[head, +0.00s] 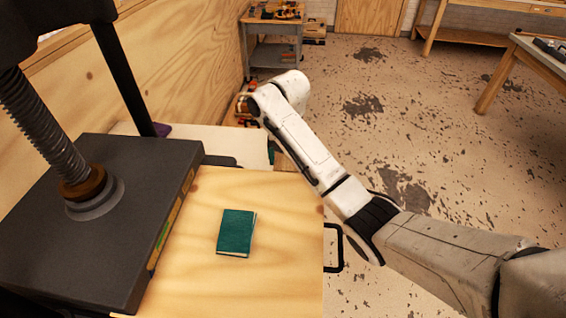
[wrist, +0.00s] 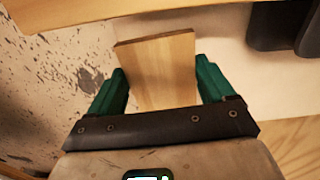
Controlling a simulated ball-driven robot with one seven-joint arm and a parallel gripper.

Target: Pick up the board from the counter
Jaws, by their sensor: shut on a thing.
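The board (wrist: 155,56) is a light wooden slab with a straight far edge in the wrist view. It sits between the two green fingers of my gripper (wrist: 161,82), which is shut on it. The near part of the board is hidden by the gripper's dark front bar. The pale counter (wrist: 235,50) shows behind and to the right of the board. I cannot tell whether the board touches it. In the head view, the counter (head: 222,140) lies beyond the wooden table; a green finger (head: 270,152) shows beside my arm, and the board cannot be made out.
A black press (head: 90,220) with a large screw stands at the left. A green book (head: 236,232) lies on the wooden tabletop (head: 285,215) near it. A plywood wall (head: 180,60) runs along the left. Speckled open floor (head: 350,80) lies to the right, with benches farther back.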

